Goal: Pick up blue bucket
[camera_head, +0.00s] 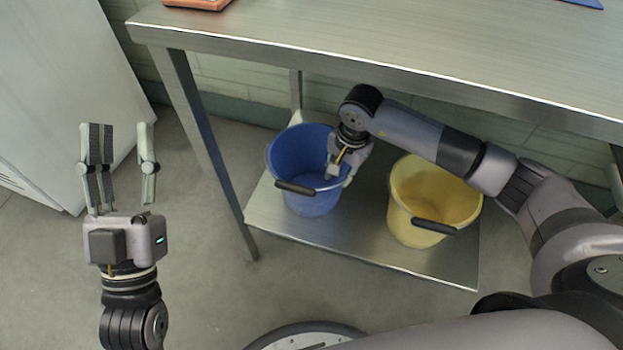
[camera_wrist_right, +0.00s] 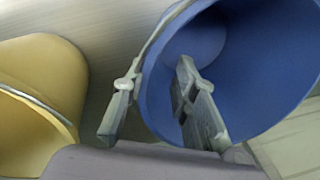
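The blue bucket (camera_head: 308,198) stands upright on the lower metal shelf, its dark handle grip hanging at the near side. My right gripper (camera_head: 340,176) is at the bucket's right rim, pointing down. In the right wrist view the blue bucket (camera_wrist_right: 240,70) fills the right half. There the gripper (camera_wrist_right: 155,112) has its fingers apart, one inside the bucket and one outside, with the rim between them. I cannot tell whether the fingers touch the wall. My left gripper (camera_head: 120,160) is open and empty, pointing up over the floor at left.
A yellow bucket (camera_head: 418,198) stands on the lower shelf (camera_head: 350,235), right of the blue one. The metal tabletop (camera_head: 400,35) is above, with an orange item (camera_head: 198,3) on it. A white cabinet (camera_head: 60,80) stands at left. A table leg (camera_head: 205,145) is left of the blue bucket.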

